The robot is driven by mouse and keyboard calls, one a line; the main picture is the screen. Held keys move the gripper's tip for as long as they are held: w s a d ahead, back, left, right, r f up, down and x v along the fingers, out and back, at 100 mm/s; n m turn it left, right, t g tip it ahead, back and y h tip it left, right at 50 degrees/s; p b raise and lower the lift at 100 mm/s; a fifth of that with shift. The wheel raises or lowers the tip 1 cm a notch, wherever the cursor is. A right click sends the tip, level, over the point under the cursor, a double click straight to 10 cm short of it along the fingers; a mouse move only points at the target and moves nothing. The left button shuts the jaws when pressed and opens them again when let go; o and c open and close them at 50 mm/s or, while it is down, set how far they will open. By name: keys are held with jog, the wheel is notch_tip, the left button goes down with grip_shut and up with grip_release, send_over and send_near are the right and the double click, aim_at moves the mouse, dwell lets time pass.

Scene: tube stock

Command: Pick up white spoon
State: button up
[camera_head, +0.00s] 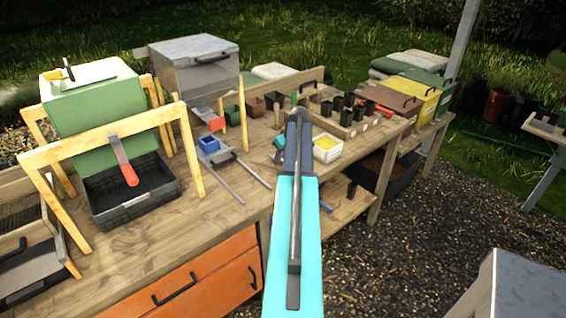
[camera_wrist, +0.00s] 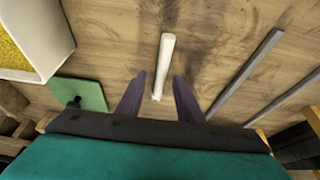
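The white spoon (camera_wrist: 166,55) shows in the wrist view as a slim, pale, rod-like piece over the wooden bench top. Its near end lies between the fingertips of my gripper (camera_wrist: 159,77) in the picture. The two dark fingers are spread apart, with a gap on each side of the spoon. I cannot tell how far above the spoon they are. In the head view my teal arm reaches over the bench and hides most of the gripper; I cannot make out the spoon there.
A white container (camera_wrist: 62,58) with yellow contents stands left of the spoon, also in the head view (camera_head: 326,157). A green plate (camera_wrist: 88,93) lies near my left finger. Two grey bars (camera_wrist: 247,71) lie to the right. Bare wood surrounds the spoon.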

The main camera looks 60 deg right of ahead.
jog(key=shift+f, duration=0.25)
dwell(0.4)
grip_shut()
